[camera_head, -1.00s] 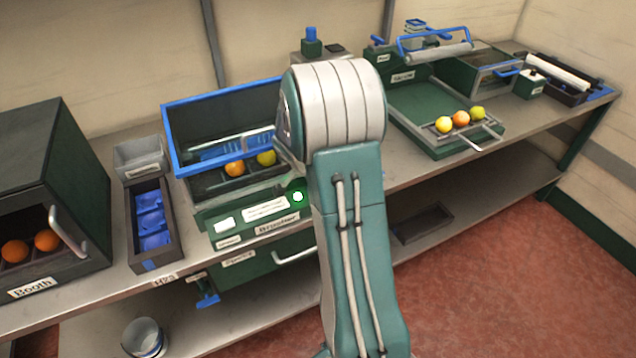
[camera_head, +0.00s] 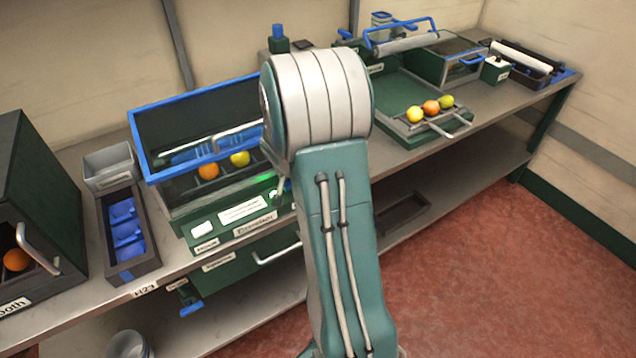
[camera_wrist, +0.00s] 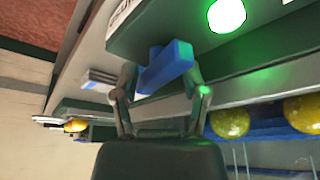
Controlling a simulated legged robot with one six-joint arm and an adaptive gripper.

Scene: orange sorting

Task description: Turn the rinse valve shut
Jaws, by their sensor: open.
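In the wrist view a blue handle (camera_wrist: 166,68), which looks like the rinse valve, sits on a dark green housing beside a bright green lamp (camera_wrist: 227,14). My gripper (camera_wrist: 160,88) is open, with one finger on each side of the handle. I cannot tell whether the fingers touch it. In the head view my arm hides the gripper and this handle. The green brusher unit (camera_head: 190,216) with its blue-rimmed basin stands left of my arm. An orange (camera_head: 208,170) and a yellow fruit (camera_head: 240,158) lie in it.
A grey bin (camera_head: 108,168) and a tray with blue inserts (camera_head: 128,262) stand left of the brusher. The dark booth (camera_head: 40,190) is at the far left. A green tray station (camera_head: 395,100) with three fruits is right of my arm. Red floor is open at right.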

